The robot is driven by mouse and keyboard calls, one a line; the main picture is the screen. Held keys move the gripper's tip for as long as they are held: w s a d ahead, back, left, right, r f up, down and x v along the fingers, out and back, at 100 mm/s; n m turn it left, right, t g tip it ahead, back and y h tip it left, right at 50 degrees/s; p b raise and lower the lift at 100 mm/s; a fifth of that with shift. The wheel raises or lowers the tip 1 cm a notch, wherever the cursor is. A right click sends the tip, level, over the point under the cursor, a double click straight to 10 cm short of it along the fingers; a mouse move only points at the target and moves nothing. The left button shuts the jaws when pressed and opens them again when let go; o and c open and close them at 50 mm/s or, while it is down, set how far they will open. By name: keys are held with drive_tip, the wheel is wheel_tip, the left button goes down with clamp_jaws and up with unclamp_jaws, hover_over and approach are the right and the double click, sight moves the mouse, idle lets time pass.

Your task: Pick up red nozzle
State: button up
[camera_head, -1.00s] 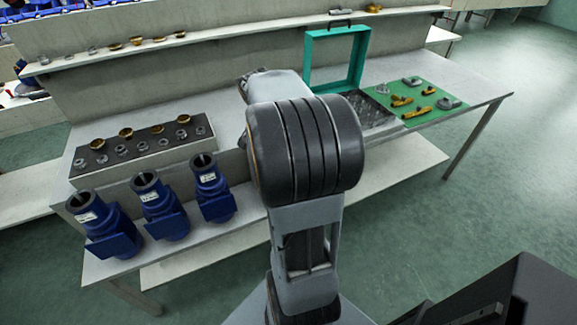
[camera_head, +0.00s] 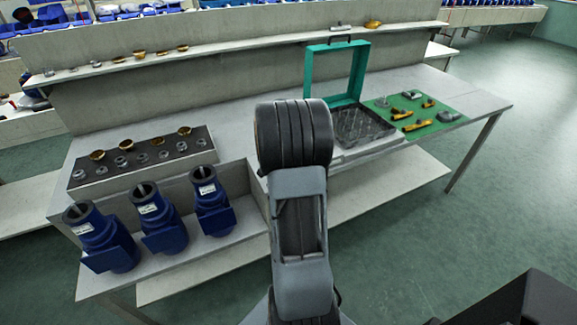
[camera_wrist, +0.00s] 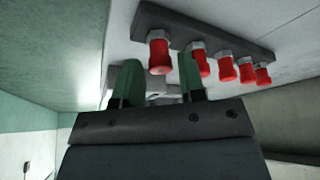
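Several red nozzles stand in a row on a dark grey bar (camera_wrist: 205,32) in the wrist view, each with a light grey hex collar at the bar. The closest red nozzle (camera_wrist: 159,56) is at the left end of the row, and another red nozzle (camera_wrist: 201,64) is just right of it. My gripper (camera_wrist: 158,72) is open, with its two green fingers apart. The closest nozzle appears between the fingertips in the picture, apparently beyond them and not gripped. In the head view my arm hides the gripper, and no red nozzle shows.
In the head view, blue pump housings (camera_head: 160,222) stand at the left front of the bench. A dark rack of fittings (camera_head: 140,158) is behind them. A green-framed case (camera_head: 312,72) stands open, beside a green mat (camera_head: 410,118) with brass and grey parts. A shelf runs along the back.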

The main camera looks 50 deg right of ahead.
drive_tip(key=shift+x, duration=1.2)
clamp_jaws()
